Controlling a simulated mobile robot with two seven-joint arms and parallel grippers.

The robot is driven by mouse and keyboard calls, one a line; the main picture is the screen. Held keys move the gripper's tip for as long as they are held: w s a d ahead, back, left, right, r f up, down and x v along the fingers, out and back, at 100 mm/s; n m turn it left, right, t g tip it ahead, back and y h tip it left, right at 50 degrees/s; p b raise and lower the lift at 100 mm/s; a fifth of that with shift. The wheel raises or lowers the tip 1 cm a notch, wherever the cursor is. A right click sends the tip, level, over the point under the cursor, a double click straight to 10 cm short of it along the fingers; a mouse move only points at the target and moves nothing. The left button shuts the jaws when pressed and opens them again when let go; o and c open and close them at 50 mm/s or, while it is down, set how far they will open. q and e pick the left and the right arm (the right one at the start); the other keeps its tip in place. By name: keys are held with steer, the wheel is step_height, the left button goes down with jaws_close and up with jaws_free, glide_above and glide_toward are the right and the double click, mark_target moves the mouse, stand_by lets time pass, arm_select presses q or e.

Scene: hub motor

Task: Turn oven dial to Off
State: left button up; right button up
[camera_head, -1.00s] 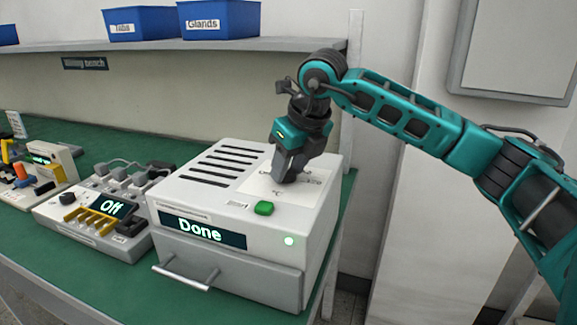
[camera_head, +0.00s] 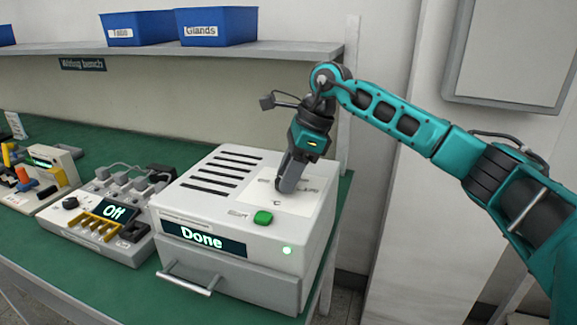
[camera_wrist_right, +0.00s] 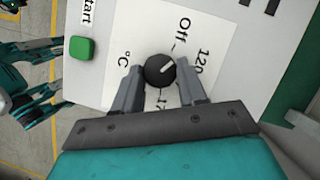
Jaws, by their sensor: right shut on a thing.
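The oven (camera_head: 250,255) is a white box with a "Done" display (camera_head: 203,237) and a green button (camera_head: 263,217). Its black round dial (camera_wrist_right: 159,70) shows in the right wrist view, on a pale panel marked "Off", "120" and "°C". The white mark on the dial points between "Off" and "120". My right gripper (camera_wrist_right: 158,76) is shut on the dial, one finger on each side. In the head view my right gripper (camera_head: 288,186) points down onto the oven top and hides the dial. My left gripper does not show in the head view.
The oven stands near the right end of the green bench (camera_head: 130,290). Left of it is a white unit (camera_head: 95,230) with an "Off" display. A shelf (camera_head: 280,52) with blue bins (camera_head: 217,25) runs above the back. A grey wall panel (camera_head: 515,60) hangs at right.

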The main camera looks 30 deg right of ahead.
steer(key=shift+w+r+n+g+p, duration=0.1)
steer(key=shift+n+g+p, duration=0.2)
steer(key=shift+n, duration=0.5)
steer(key=shift+n+g, duration=0.3)
steer(key=shift+n, duration=0.5)
steer(key=shift+n+p, duration=0.3)
steer(key=shift+p, duration=0.05)
steer(key=o, duration=1.1)
steer(key=shift+c, duration=0.2)
